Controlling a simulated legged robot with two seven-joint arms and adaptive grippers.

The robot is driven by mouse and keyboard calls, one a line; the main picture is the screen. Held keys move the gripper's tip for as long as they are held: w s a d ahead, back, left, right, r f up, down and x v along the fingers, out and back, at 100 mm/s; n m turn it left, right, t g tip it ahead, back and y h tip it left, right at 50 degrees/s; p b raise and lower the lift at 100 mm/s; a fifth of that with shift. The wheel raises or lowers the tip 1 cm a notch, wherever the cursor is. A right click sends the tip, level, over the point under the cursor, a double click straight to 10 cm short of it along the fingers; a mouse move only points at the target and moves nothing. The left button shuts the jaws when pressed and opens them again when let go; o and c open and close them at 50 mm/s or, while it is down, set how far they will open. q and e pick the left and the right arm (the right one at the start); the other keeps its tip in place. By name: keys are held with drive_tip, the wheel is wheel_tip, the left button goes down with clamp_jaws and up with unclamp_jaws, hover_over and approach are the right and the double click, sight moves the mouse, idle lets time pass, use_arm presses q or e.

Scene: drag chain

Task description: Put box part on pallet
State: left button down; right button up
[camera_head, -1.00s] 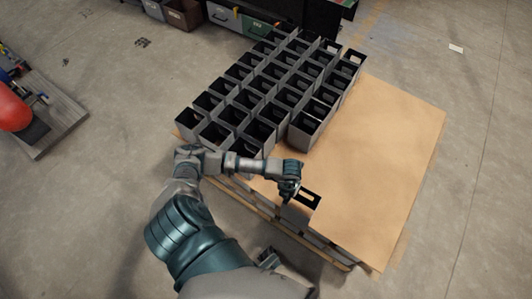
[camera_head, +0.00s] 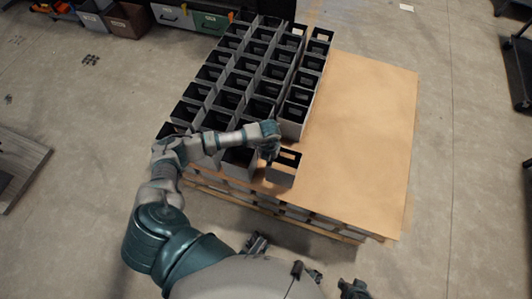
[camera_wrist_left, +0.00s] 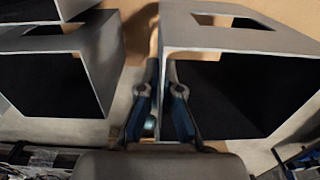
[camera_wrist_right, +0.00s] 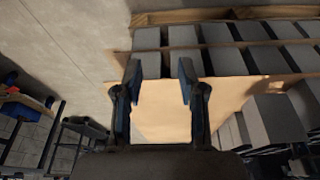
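A grey open-topped box part (camera_head: 283,170) stands upright at the front of the pallet (camera_head: 345,230), at the right end of the front row. My left gripper (camera_head: 268,155) is at its upper left edge. In the left wrist view the box part (camera_wrist_left: 240,85) is close on the right. The fingers of my left gripper (camera_wrist_left: 159,88) lie on either side of its near left wall. I cannot tell if they press on it. My right gripper (camera_wrist_right: 160,68) is open and empty in the right wrist view, in front of the pallet's side.
Rows of similar grey boxes (camera_head: 240,80) fill the left of the top layer; one (camera_wrist_left: 60,65) is close left of my left gripper. The brown sheet (camera_head: 360,130) on the right is bare. Bins (camera_head: 173,15) stand behind; a dark cart (camera_head: 520,70) is at right.

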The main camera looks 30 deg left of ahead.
use_arm(q)
drive_tip(key=w+a+f+b, duration=0.1)
drive_tip(key=w+a+f, duration=0.1)
drive_tip(key=a+f, duration=0.2)
drive_tip(key=shift+w+b, duration=0.35)
drive_tip(key=shift+w, duration=0.05)
use_arm(e)
drive_tip(key=w+a+r+t+y, duration=0.1)
drive_tip(key=w+a+t, duration=0.1)
drive_tip(key=w+t, duration=0.2)
drive_tip(key=w, duration=0.3)
drive_tip(key=shift+w+a, duration=0.2)
drive_tip(key=shift+a, duration=0.05)
use_arm(q)
drive_tip(key=shift+a, duration=0.15)
drive_tip(key=c, duration=1.8)
unclamp_jaws()
drive_tip(key=shift+f, duration=0.15)
drive_tip(key=o, duration=0.5)
drive_tip(key=shift+a, duration=0.1)
use_arm(e)
drive_tip(key=shift+w+a, duration=0.15)
